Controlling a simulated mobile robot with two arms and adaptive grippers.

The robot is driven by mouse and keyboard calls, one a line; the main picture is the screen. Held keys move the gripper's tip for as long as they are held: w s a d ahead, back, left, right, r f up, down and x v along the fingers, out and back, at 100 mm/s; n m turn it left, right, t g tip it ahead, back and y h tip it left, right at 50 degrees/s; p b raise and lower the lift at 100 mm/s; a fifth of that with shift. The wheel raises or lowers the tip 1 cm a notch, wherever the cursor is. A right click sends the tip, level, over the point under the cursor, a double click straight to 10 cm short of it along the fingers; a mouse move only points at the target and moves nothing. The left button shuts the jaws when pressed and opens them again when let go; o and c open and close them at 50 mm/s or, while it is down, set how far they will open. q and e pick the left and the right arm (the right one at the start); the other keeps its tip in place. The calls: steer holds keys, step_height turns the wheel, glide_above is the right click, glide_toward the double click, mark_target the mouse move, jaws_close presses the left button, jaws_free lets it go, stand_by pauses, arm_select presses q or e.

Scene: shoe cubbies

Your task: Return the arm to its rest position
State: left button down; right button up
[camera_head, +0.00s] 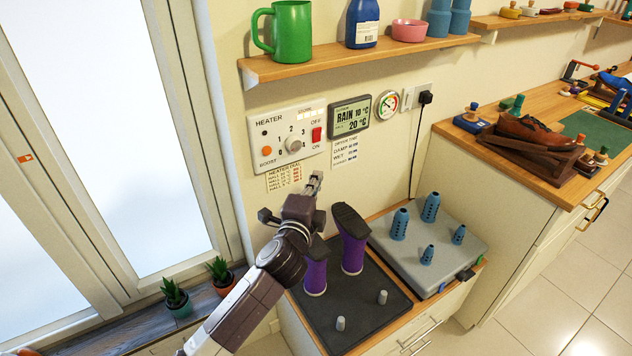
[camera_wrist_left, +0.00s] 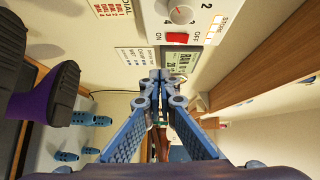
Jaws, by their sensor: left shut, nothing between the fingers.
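My left arm comes in from the lower left in the head view. Its gripper (camera_head: 315,182) is in front of the wall, just below the heater panel (camera_head: 289,137), shut and empty. In the left wrist view the two blue fingers of the left gripper (camera_wrist_left: 160,76) meet at their tips with nothing between them. The red switch (camera_head: 317,134) is at the panel's right side, at ON/OFF labels; it also shows in the left wrist view (camera_wrist_left: 177,38). The dial (camera_head: 293,143) sits at the panel's middle. My right gripper is in neither view.
Purple boots (camera_head: 352,242) stand upside down on a dark mat (camera_head: 372,311), close to my arm. A grey tray (camera_head: 405,262) with blue pegs is beside them. A shelf (camera_head: 350,57) with a green mug (camera_head: 291,32) is above. Plants (camera_head: 220,270) stand by the window.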

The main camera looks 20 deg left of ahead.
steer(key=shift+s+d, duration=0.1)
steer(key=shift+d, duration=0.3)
